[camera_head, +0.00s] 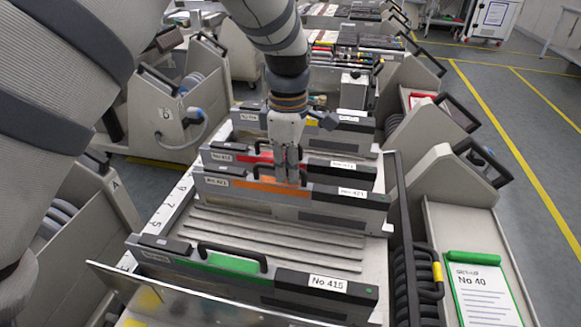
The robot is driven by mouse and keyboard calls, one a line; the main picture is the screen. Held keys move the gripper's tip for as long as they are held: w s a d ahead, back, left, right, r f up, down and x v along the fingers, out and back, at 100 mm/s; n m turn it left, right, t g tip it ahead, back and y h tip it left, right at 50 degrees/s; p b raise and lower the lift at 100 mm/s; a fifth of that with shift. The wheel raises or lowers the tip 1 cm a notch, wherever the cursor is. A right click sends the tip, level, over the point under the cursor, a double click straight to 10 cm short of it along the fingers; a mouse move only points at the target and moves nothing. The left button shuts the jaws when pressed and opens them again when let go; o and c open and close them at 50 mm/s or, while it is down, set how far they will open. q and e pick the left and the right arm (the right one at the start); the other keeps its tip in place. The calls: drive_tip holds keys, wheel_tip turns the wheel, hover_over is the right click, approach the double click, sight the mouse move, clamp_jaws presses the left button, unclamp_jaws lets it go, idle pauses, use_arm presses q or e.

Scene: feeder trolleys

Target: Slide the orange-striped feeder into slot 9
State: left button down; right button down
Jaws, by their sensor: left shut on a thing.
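The orange-striped feeder (330,205) lies across the trolley, with a white label near its right end. My left gripper (287,178) comes down from above and is shut on this feeder at its handle, which the fingers partly hide. The feeder is just in front of a red-striped feeder (222,154). I cannot tell whether it is fully seated or slightly raised. Slot numbers run along the white left rail (165,212); they are small, and I cannot surely read which one lines up with the feeder. My right gripper is not in view.
A green-striped feeder (232,264) labelled No 415 stands nearer me. Bare grooved slots (275,235) lie between it and the orange-striped one. Another feeder (349,124) stands behind the red-striped one. A black rail with cable coils (405,250) borders the right; a green clipboard (482,290) lies beyond.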

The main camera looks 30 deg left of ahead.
use_arm(q)
drive_tip(key=shift+s+a+r, duration=0.1)
drive_tip(key=shift+a, duration=0.45)
drive_tip(key=shift+s+a+r, duration=0.1)
drive_tip(key=shift+a, duration=0.45)
drive_tip(key=c, duration=1.6)
unclamp_jaws()
drive_tip(key=shift+f, duration=0.1)
drive_tip(key=shift+s, duration=0.1)
wheel_tip(320, 180, up, 12)
